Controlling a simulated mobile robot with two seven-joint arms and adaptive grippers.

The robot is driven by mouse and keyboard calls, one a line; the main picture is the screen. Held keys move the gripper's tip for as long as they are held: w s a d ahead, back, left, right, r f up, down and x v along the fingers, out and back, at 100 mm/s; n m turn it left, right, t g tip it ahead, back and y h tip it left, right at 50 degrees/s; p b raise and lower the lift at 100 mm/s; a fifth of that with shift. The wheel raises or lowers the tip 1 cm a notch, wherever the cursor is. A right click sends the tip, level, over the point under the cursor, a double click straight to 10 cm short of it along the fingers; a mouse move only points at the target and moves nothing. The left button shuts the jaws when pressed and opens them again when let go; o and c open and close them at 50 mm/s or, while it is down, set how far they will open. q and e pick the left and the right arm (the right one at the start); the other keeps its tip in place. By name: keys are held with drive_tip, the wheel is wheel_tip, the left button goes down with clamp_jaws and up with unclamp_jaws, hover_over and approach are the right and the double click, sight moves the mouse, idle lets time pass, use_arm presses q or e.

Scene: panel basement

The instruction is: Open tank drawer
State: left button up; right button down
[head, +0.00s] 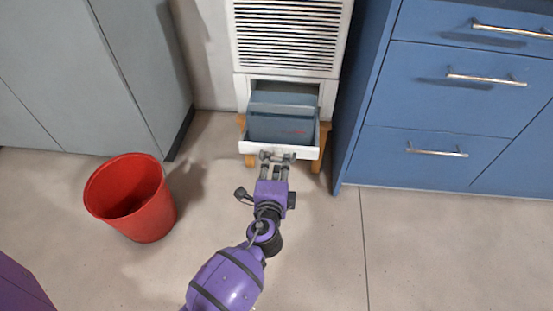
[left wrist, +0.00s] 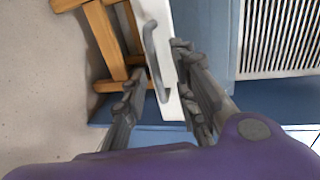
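The tank drawer (head: 285,127) sits low in a white vented unit (head: 289,72) and stands out from it, its grey-blue inside showing. Its white front has a small grey handle, which shows in the left wrist view (left wrist: 154,60). My left gripper (head: 277,157) is at the drawer front. In the left wrist view its two fingers (left wrist: 158,98) are apart, one on each side of the white front and handle. Firm contact with the handle cannot be made out. My right gripper is not in view.
The unit stands on a wooden stand (head: 250,160). A red bin (head: 132,200) is on the floor to the left. Blue cabinets with drawers (head: 440,95) stand close on the right, a grey cabinet (head: 130,60) on the left. The floor in front is clear.

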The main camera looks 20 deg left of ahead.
use_arm(q)
wheel_tip(320, 180, up, 9)
drive_tip(key=shift+r, duration=0.2)
idle(0.5)
